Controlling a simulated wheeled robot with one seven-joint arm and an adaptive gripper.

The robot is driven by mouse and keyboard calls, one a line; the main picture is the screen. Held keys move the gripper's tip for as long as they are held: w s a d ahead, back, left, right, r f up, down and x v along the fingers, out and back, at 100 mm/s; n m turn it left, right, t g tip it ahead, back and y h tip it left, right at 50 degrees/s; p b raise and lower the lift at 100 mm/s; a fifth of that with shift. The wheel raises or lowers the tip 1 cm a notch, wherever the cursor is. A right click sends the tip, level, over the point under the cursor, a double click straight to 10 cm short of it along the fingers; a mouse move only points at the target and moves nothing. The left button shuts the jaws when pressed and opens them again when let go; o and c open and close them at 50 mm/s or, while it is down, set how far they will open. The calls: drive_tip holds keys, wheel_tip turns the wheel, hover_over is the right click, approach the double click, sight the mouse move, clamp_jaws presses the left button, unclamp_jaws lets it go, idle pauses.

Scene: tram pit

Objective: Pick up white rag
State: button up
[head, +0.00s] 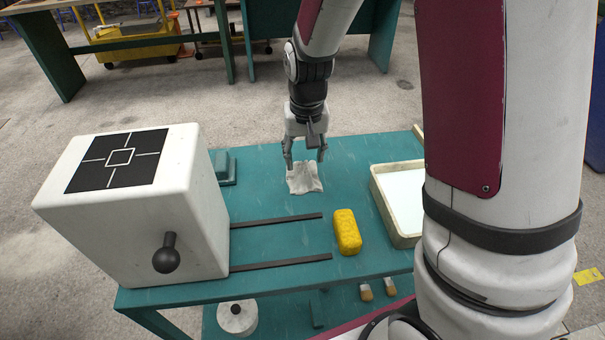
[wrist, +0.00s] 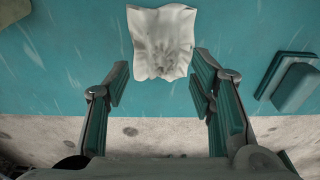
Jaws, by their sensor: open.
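The white rag (head: 304,181) lies crumpled on the teal table (head: 270,205), near its back edge in the head view. It also shows in the wrist view (wrist: 162,40), at the top centre, bunched up in its middle. My gripper (head: 305,165) points down over the table at the rag's far side, with its fingers apart. In the wrist view the open fingers (wrist: 160,85) stand left and right of the rag's near edge, with nothing between them. I cannot tell how high the fingertips are above the table.
A white box with a black knob (head: 125,205) stands on the left. Two dark rails (head: 280,219) and a yellow sponge-like block (head: 346,232) lie in front of the rag. A shallow tray (head: 380,195) is at the right. A teal block (head: 225,167) sits left of the rag.

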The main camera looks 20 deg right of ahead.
sight(303, 167)
drive_tip(key=f, duration=0.5)
drive_tip(key=shift+w+a, duration=0.1)
drive_tip(key=shift+w, duration=0.3)
drive_tip(key=shift+c, duration=0.6)
clamp_jaws()
